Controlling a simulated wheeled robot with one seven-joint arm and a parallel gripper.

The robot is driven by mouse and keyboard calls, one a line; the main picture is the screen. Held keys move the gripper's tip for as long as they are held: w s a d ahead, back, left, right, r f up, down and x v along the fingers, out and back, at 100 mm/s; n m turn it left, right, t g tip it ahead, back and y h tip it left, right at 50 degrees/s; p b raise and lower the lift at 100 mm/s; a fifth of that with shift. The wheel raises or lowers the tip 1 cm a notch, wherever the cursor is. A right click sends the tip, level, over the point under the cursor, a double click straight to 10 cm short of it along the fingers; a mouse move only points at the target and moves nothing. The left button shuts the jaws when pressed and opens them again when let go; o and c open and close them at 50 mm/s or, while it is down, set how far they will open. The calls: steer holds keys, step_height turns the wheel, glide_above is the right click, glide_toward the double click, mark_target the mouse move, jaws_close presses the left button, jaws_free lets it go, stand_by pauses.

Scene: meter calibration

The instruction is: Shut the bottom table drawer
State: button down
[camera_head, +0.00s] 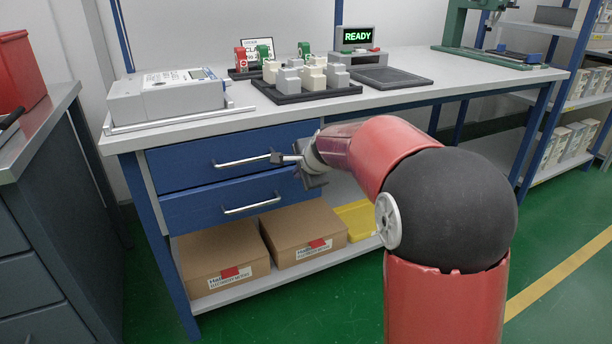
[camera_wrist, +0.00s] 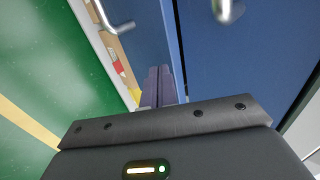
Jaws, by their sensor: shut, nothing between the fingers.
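The bottom table drawer (camera_head: 185,213) is a blue front with a silver bar handle (camera_head: 252,204), below the top drawer (camera_head: 185,170) and its own handle (camera_head: 240,162). Both fronts look about flush with the table frame; a small gap is hard to tell. My gripper (camera_head: 277,158) is shut and empty, its fingers by the right end of the top handle. In the wrist view the shut fingers (camera_wrist: 160,72) lie near the seam between the bottom drawer front (camera_wrist: 147,40) and the top drawer front (camera_wrist: 255,65). Contact cannot be told.
Cardboard boxes (camera_head: 215,255) and a yellow bin (camera_head: 357,220) stand on the shelf below. A grey meter unit (camera_head: 165,97), block tray (camera_head: 305,92) and READY display (camera_head: 357,37) sit on the tabletop (camera_head: 430,65). A dark cabinet (camera_head: 60,220) stands at left; green floor is open in front.

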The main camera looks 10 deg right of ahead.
steer(key=shift+w+a, duration=0.1)
steer(key=shift+w, duration=0.15)
steer(key=shift+w+a+r+p, duration=0.1)
steer(key=shift+w+a+p, duration=0.05)
steer(key=shift+w+p, duration=0.35)
steer(key=shift+w+a+r+p, duration=0.15)
steer(key=shift+w+p, duration=0.1)
steer(key=shift+w, duration=0.35)
